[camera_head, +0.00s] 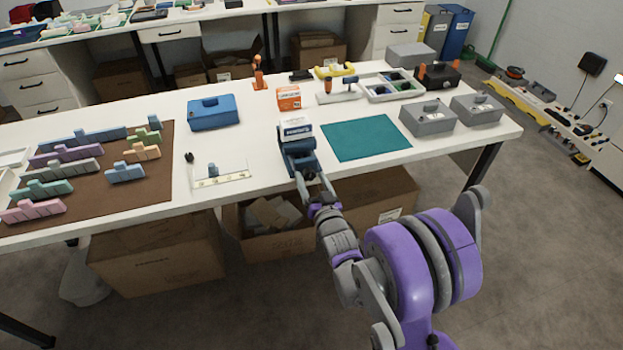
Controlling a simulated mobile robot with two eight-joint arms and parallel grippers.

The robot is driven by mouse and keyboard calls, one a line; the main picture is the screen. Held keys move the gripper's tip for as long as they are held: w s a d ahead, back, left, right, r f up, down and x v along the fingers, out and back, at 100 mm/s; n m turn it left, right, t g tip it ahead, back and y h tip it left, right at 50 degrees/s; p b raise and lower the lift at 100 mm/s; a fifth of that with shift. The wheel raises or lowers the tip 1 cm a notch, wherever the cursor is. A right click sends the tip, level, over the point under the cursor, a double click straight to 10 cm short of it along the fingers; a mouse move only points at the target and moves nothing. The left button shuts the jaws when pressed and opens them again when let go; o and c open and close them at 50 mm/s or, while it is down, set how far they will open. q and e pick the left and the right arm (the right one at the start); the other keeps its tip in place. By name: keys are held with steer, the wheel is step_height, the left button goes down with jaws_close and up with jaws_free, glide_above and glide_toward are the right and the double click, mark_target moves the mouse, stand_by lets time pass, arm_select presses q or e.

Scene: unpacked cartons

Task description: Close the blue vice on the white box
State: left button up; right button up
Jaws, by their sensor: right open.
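The blue vice (301,158) stands at the front edge of the white table, left of the teal mat. The white box (296,131) sits at the far end of the vice, in or against its jaws; I cannot tell whether the jaws touch it. My right gripper (315,187) reaches up from the lower right to the near end of the vice, where the handle would be. Its fingers are apart, just in front of the table edge, and its tips partly hide the vice's near end. My left gripper is not in view.
An orange box (288,97) stands behind the vice, and a blue case (213,112) to the left. A teal mat (364,138) lies to the right, with grey boxes (427,117) beyond it. Open cartons (267,228) stand under the table (250,150).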

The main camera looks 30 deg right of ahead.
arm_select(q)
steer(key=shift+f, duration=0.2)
arm_select(e)
steer(key=v, duration=1)
steer(key=shift+s, duration=0.15)
steer(key=shift+a, duration=0.15)
steer(key=s+a+f+n+g+y, duration=0.25)
steer(key=s+a+g, duration=0.35)
steer(key=s, duration=0.3)
steer(key=s+a+f+n+g+y, duration=0.25)
steer(key=s+a+g, duration=0.35)
steer(key=s, duration=0.4)
arm_select(q)
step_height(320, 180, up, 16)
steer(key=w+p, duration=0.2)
steer(key=p, duration=1.2)
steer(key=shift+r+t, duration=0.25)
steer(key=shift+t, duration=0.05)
arm_select(e)
step_height(320, 180, up, 17)
steer(key=w+n+h, duration=0.1)
steer(key=shift+w+a, duration=0.2)
steer(key=shift+w, duration=0.05)
